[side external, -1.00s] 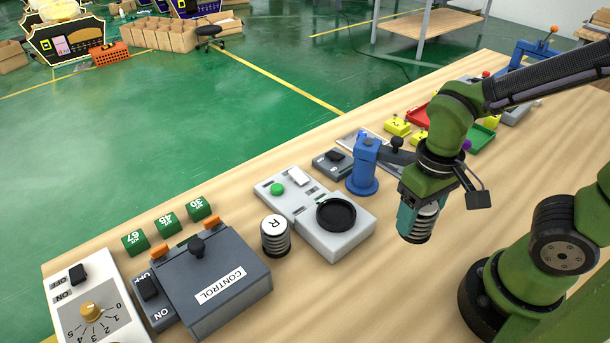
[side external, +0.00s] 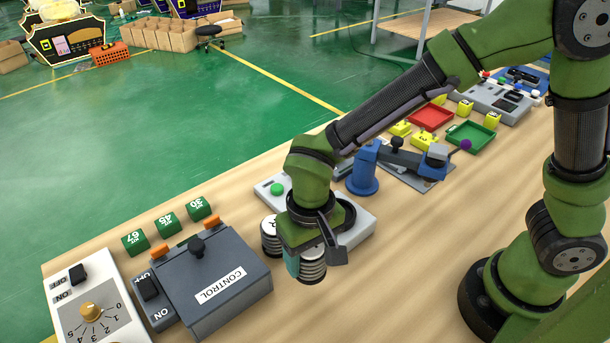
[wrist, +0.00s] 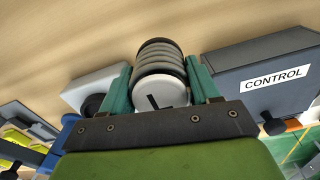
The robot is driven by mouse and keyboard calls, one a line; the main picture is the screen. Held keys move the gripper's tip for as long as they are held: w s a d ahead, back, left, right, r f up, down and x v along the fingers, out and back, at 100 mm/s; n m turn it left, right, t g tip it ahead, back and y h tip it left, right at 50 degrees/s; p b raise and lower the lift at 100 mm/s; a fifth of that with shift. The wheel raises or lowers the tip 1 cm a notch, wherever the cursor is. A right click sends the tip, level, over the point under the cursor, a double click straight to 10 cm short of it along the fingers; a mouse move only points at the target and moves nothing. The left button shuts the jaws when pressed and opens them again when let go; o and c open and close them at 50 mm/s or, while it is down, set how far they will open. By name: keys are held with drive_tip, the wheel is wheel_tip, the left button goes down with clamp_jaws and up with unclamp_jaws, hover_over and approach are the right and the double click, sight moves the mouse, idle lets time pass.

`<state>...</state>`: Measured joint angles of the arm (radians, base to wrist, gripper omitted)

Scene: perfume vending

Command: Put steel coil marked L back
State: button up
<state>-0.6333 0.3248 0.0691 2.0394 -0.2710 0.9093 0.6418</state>
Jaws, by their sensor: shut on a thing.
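The steel coil marked L (wrist: 160,90) is held between the two teal fingers of my gripper (wrist: 162,88) in the wrist view. Its white top with the letter L faces the camera. In the side view the ribbed coil (side external: 313,265) shows below my gripper (side external: 305,262), to the right of the coil marked R. I cannot tell whether its lower end touches the table. The coil marked R (side external: 269,238) stands on the table and is partly hidden by my gripper.
The grey control box (side external: 225,287) is to the left. A grey device with a green button (side external: 277,189) is behind my gripper, its round black dish mostly hidden. A blue post (side external: 362,172) stands beyond. The front table area is clear.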

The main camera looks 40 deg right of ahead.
sight(310, 271)
drive_tip(key=shift+f, duration=2.45)
drive_tip(key=shift+f, duration=0.1)
drive_tip(key=o, duration=1.2)
wheel_tip(310, 271, up, 12)
drive_tip(key=shift+f, duration=0.1)
drive_tip(key=s+d+r+t, duration=0.1)
drive_tip(key=d+r+t, duration=0.1)
drive_tip(key=d, duration=0.4)
drive_tip(key=s+d+r+m+t+y, duration=0.1)
drive_tip(key=s+d+r+t, duration=0.1)
drive_tip(key=d+r, duration=0.3)
drive_tip(key=s+d+r+m+t+y, duration=0.1)
drive_tip(key=d+r+t, duration=0.2)
drive_tip(key=d, duration=0.6)
drive_tip(key=shift+s+r, duration=0.15)
drive_tip(key=shift+r, duration=0.2)
